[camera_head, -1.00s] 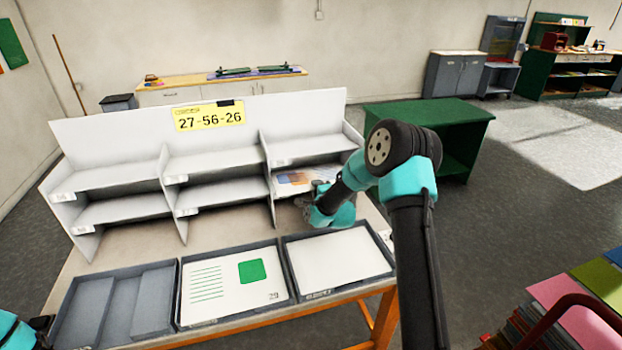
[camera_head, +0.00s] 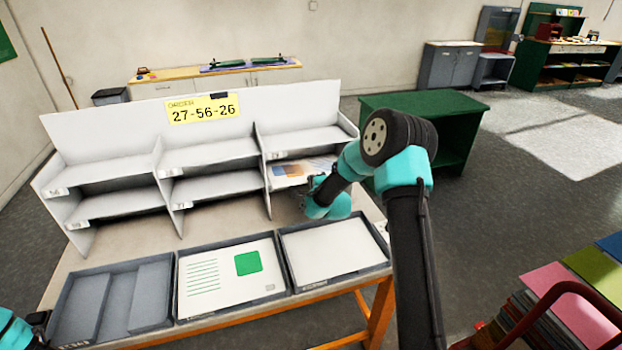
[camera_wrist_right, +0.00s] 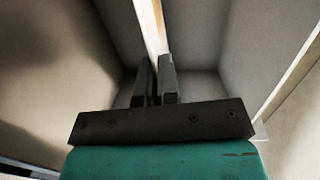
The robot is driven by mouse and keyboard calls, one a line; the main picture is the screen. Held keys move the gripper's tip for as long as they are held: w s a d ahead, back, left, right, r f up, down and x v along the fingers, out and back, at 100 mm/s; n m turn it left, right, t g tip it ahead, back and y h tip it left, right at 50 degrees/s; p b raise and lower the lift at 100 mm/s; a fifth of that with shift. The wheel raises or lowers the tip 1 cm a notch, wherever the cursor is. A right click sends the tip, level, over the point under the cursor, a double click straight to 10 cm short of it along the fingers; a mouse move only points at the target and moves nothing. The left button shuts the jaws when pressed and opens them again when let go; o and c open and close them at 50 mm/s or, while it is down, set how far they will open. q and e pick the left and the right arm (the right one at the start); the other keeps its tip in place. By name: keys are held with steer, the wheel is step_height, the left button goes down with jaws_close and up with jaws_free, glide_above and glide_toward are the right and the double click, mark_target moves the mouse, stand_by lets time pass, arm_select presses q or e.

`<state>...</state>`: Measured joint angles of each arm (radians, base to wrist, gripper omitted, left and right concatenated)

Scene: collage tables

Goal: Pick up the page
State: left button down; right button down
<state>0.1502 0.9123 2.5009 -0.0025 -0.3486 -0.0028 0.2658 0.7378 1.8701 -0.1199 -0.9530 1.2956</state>
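The page (camera_head: 296,171), with an orange and blue print, is in the lower right compartment of the white shelf unit (camera_head: 215,188). My right gripper (camera_head: 312,188) is at that compartment's front, at the page's near edge, and my forearm hides part of it. In the right wrist view the right gripper (camera_wrist_right: 157,80) has its fingers close together, with the page (camera_wrist_right: 149,25) seen nearly edge-on as a thin pale strip between them. My left gripper (camera_head: 40,318) barely shows at the lower left edge, away from the shelf; its fingers are not clear.
Three grey trays stand in front of the shelf: a divided empty one (camera_head: 68,308), one with a green-square sheet (camera_head: 213,286), one with a blank white sheet (camera_head: 330,252). A yellow order sign (camera_head: 203,108) tops the shelf. A green table (camera_head: 425,103) stands behind right.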

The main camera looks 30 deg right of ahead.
steer(key=shift+s+r, duration=0.15)
steer(key=shift+r, duration=0.2)
step_height(320, 180, up, 6)
steer(key=s+a, duration=0.2)
steer(key=s, duration=0.7)
steer(key=s+a, duration=0.2)
steer(key=s, duration=0.8)
steer(key=shift+a, duration=0.2)
